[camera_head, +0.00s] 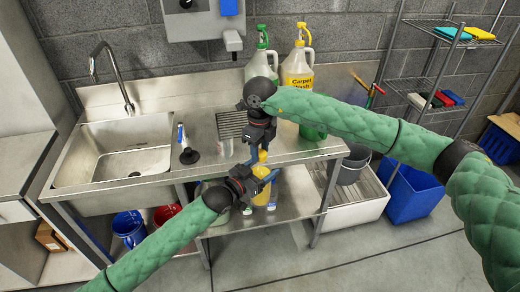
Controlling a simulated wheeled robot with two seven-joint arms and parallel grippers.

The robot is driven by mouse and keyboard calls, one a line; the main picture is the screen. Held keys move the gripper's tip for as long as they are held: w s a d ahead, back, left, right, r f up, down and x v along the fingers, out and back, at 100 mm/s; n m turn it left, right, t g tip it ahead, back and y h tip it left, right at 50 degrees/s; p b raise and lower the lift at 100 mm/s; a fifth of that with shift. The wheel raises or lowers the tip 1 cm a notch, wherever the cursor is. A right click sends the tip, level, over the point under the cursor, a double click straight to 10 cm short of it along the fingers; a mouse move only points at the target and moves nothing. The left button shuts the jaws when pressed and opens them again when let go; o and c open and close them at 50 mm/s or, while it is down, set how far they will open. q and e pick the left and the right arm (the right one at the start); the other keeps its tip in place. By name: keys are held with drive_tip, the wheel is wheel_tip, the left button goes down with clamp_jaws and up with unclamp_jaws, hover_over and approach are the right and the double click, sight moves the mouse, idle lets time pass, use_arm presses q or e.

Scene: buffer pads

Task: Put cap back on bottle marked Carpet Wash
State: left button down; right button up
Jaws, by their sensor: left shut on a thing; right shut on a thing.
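A large yellow jug (297,72), its label reading Carpet Wash, stands upright at the back of the counter with a yellow top fitted. My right gripper (254,158) points down at the counter's front edge, shut on a small yellow piece (263,156) that looks like a cap. My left gripper (270,175) reaches in just below it, shut on what seems to be a yellow bottle (262,194). The grippers hide much of this bottle; its label is unreadable. I cannot tell whether the yellow piece touches the bottle.
A white jug with a green top (262,62) stands beside the Carpet Wash jug. A green container (312,132) is partly behind my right arm. A sink (110,155) is at left; a plunger-like tool (187,150) stands on the counter (205,165). A blue bin (412,195) is right.

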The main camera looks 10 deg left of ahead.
drive_tip(key=m, duration=0.7)
drive_tip(key=shift+w, duration=0.1)
drive_tip(key=m, duration=0.3)
drive_tip(key=shift+r, duration=0.1)
drive_tip(key=m, duration=1.1)
drive_tip(key=shift+m, duration=0.3)
drive_tip(key=m, duration=0.5)
drive_tip(key=shift+d+m, duration=0.1)
drive_tip(key=shift+m, duration=0.3)
drive_tip(key=o, duration=0.9)
drive_tip(key=shift+o, duration=0.2)
drive_tip(key=shift+r, duration=2.15)
